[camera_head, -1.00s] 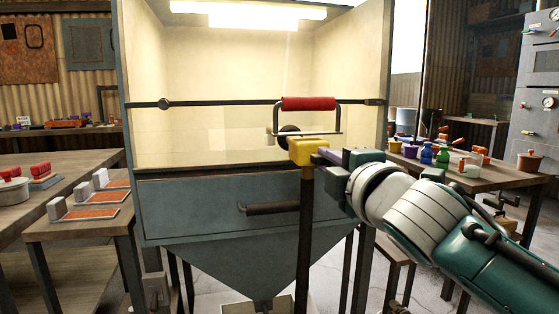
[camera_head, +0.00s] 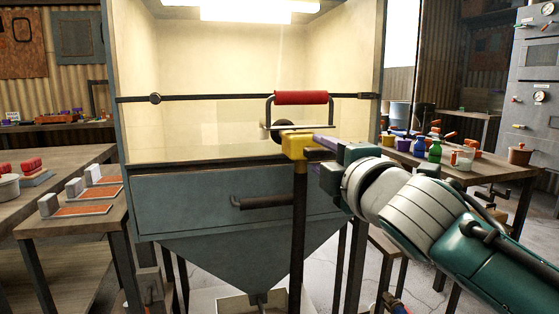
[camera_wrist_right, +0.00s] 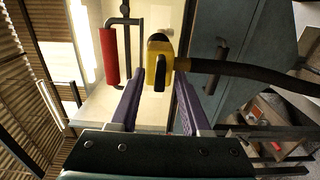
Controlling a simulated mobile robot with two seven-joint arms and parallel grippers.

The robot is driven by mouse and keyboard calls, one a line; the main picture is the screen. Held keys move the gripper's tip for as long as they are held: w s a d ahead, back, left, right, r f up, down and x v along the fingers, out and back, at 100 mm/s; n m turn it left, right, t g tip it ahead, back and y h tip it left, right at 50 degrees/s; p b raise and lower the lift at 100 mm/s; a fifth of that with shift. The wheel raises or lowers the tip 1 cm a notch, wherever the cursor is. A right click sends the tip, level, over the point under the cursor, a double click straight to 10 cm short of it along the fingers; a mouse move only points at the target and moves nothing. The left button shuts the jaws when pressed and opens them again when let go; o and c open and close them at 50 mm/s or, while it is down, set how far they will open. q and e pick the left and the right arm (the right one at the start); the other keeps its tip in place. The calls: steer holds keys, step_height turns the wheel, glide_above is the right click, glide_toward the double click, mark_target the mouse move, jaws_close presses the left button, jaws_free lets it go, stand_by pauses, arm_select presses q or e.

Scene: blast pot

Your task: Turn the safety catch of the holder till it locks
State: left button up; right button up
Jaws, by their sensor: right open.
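The holder (camera_head: 298,146) is a yellow block at the upper end of a dark upright hose or post, in front of the grey cabinet. In the right wrist view the yellow holder (camera_wrist_right: 155,62) has a dark round opening and the dark hose runs off to the right. I cannot clearly tell its safety catch apart; a thin brownish bar lies along its top in the head view. My right gripper (camera_head: 318,146) is open just right of the holder. In the wrist view its purple fingers (camera_wrist_right: 158,78) stand on either side of the yellow head, with gaps. My left gripper is not in view.
The cabinet (camera_head: 195,205) has a lit window, a red handle (camera_head: 301,98) just above the holder and a dark bar handle (camera_head: 262,202) below left. A table with bottles and pots (camera_head: 475,168) stands right. A low table with blocks (camera_head: 35,228) stands left.

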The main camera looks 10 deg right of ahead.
steer(key=s+p, duration=0.1)
steer(key=s, duration=0.8)
steer(key=shift+s+d, duration=0.15)
